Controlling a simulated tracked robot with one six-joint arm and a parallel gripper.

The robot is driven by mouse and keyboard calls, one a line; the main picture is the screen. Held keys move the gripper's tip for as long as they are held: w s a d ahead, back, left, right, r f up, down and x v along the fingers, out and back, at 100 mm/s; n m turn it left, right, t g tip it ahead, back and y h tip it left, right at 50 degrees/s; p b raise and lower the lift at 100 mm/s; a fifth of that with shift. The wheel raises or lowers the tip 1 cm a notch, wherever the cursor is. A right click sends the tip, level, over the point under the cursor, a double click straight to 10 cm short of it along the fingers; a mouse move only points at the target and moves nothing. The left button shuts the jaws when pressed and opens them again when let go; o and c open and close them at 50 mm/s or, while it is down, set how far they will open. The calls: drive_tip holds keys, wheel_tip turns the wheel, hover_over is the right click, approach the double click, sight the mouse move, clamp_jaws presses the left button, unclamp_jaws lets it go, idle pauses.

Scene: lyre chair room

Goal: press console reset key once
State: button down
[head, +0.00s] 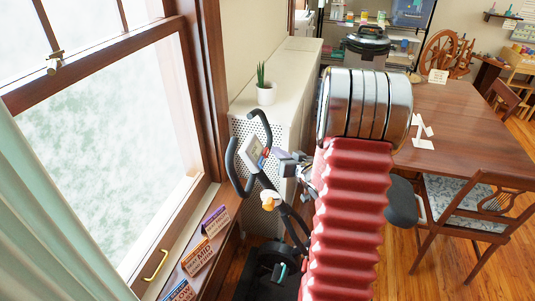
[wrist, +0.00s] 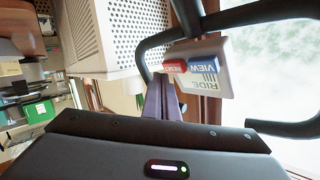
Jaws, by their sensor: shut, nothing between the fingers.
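The exercise bike's console (head: 249,149) is a pale box between black curved handlebars (head: 231,165), beside the window. In the wrist view, the console (wrist: 207,85) reads RIDE and carries a red key marked RESET (wrist: 175,66) and a blue key marked VIEW (wrist: 205,68). My gripper (head: 279,154) is at the console's right side in the head view. In the wrist view, my gripper (wrist: 161,80) is shut and empty, its tips just beside and below the red key. I cannot tell whether they touch it.
The window sill holds small signs (head: 198,258). A white perforated radiator cover (head: 290,85) with a potted plant (head: 265,88) stands behind the bike. A wooden table (head: 470,120) and chair (head: 468,215) are at the right.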

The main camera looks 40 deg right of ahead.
drive_tip(key=shift+w+a, duration=0.1)
drive_tip(key=shift+w+a+f, duration=0.15)
drive_tip(key=shift+w, duration=0.05)
drive_tip(key=shift+w+a+f, duration=0.2)
drive_tip(key=shift+w+a, duration=0.05)
drive_tip(key=shift+w, duration=0.05)
idle(1.4)
idle(0.3)
drive_tip(key=shift+s+d+r, duration=0.4)
drive_tip(key=shift+s+d, duration=0.1)
drive_tip(key=shift+s, duration=0.1)
drive_tip(key=s+d+r, duration=0.2)
drive_tip(key=s, duration=0.1)
drive_tip(key=shift+s+d+r, duration=0.2)
drive_tip(key=shift+d+r, duration=0.1)
drive_tip(key=shift+d, duration=0.05)
idle(0.5)
drive_tip(key=shift+f, duration=0.1)
idle(0.7)
